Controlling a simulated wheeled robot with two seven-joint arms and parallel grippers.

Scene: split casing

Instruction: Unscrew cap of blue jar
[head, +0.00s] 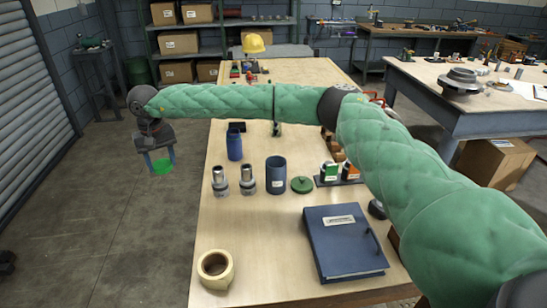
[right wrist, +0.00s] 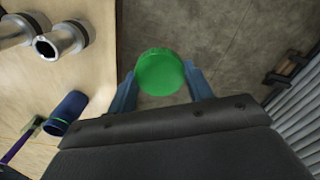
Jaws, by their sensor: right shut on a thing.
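My right gripper (head: 161,161) hangs past the left edge of the table, above the floor. It is shut on a bright green round cap (head: 162,168). The cap (right wrist: 160,72) sits between the two blue fingers in the right wrist view. A small blue jar (head: 235,146) stands upright on the table, to the right of the gripper and apart from it. It also shows at the lower left of the right wrist view (right wrist: 68,110), with no green cap on it. My left gripper is not in view.
A larger dark blue jar (head: 276,177) and a dark green lid (head: 302,185) are on the table (head: 225,225). Two metal fittings (head: 220,182) stand near its left edge. A tape roll (head: 215,268) and a blue binder (head: 343,243) lie in front. The floor under the cap is clear.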

